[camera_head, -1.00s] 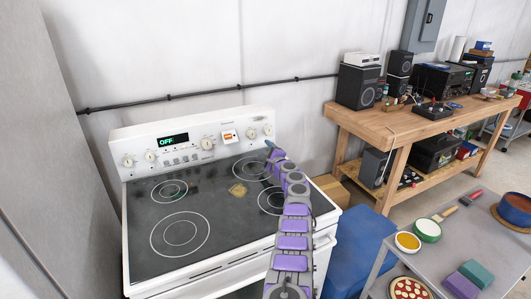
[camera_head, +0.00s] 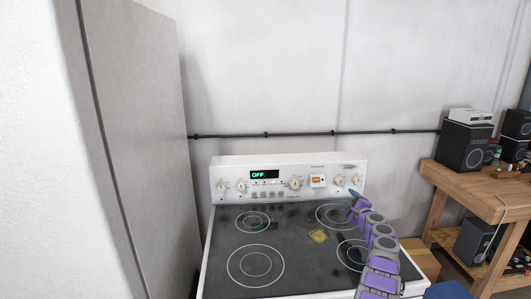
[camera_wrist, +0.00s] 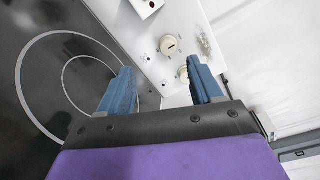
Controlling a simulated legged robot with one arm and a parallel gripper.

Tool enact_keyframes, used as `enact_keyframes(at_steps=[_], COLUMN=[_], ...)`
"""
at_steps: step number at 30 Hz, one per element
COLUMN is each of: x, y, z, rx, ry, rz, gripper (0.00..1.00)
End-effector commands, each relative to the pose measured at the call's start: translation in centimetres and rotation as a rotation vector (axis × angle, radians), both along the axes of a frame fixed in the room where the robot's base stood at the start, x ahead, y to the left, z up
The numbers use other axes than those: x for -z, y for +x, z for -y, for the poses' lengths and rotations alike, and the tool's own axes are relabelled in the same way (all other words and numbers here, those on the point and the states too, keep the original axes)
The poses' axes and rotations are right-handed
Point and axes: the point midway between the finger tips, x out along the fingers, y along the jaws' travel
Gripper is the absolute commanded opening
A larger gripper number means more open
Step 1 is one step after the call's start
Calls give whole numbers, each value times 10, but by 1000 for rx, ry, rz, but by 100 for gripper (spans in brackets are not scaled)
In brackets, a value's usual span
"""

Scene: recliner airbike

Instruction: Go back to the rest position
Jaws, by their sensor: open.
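My gripper (camera_wrist: 162,90) is open in the wrist view, with its two blue fingers apart and nothing between them. It is over the back right part of the stove (camera_head: 288,179), near the control panel knobs. In the head view my arm reaches over the right side of the cooktop, and the gripper (camera_head: 357,203) shows small near the back right burner (camera_head: 330,208). The stove's display (camera_head: 264,174) reads OFF. An orange switch (camera_head: 317,180) sits on the panel between the knobs.
A tall grey cabinet or panel (camera_head: 135,130) stands left of the stove. A wooden bench (camera_head: 470,189) with a black speaker (camera_head: 465,146) is at the right. A dark pipe (camera_head: 300,133) runs along the white wall. A yellowish patch (camera_head: 318,236) lies on the cooktop.

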Motion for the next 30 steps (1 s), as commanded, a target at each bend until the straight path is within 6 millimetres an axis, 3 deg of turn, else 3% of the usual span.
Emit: enact_keyframes(at_steps=[1, 8, 14, 23, 30], x=[-14, -47, -74, -108, -125], y=[1, -8, -34, -105, -189], z=[-14, -79, -143, -236, -296], rx=[-29, -172, -322, -565, -762], ry=[-8, -81, -161, -319, -475], rz=[-11, -89, -153, -243, -314], gripper=[65, 65, 65, 65, 65])
